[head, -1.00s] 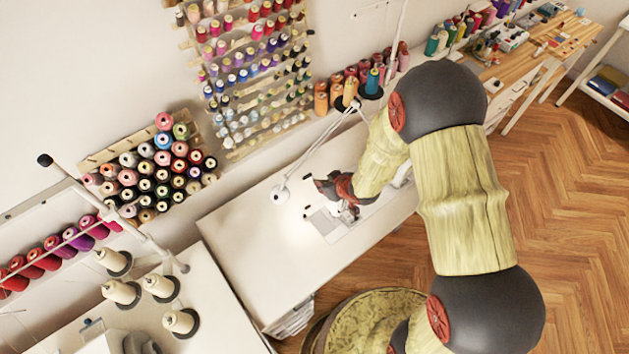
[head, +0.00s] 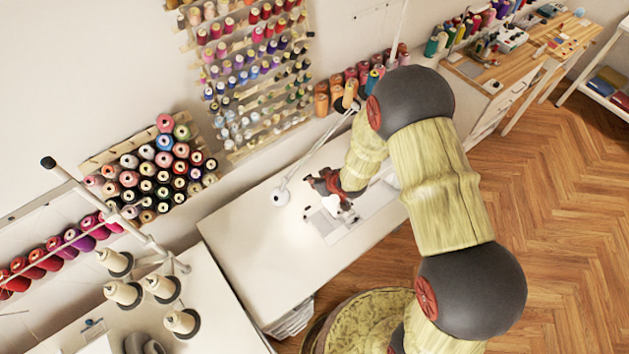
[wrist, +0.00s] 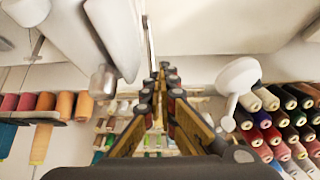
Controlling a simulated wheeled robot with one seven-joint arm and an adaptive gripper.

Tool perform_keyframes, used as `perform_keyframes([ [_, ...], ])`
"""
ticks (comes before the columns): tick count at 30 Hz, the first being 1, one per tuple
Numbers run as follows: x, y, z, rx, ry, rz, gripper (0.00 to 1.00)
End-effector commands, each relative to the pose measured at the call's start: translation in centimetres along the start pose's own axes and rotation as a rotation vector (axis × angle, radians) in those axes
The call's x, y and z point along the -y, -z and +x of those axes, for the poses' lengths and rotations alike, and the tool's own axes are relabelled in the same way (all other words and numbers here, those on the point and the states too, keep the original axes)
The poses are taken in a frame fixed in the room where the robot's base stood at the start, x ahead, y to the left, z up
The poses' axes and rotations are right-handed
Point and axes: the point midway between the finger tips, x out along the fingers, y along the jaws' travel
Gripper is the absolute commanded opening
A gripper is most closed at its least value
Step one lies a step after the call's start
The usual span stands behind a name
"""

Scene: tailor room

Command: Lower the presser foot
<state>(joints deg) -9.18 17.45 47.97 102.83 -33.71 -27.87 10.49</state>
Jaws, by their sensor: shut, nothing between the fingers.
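The white sewing machine (wrist: 72,38) fills the upper left of the wrist view, with a metal cylinder (wrist: 103,82) hanging at its end. In the head view my arm hides most of the machine; its flat bed plate (head: 333,228) shows on the white table. I cannot clearly make out the presser foot or its lever in either view. My gripper (wrist: 161,76) is shut and empty, its fingertips together just right of the machine's body in the wrist view. In the head view it is a dark red shape (head: 325,184) above the table by the machine; contact cannot be told.
A lamp with a round white head (head: 281,196) stands close left of my gripper; it also shows in the wrist view (wrist: 238,76). Thread racks (head: 150,170) line the wall. Another table (head: 225,318) with cones is at lower left. The white table's front left is clear.

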Motion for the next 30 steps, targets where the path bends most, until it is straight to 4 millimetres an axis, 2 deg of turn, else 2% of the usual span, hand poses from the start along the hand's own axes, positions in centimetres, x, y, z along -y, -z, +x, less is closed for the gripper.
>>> perform_keyframes([
  [20, 0.0, 0.4, 0.5, 0.087, 0.0, 0.001, 0.0],
  [30, 0.1, 0.7, 1.2, 0.187, 0.001, -0.001, 0.0],
])
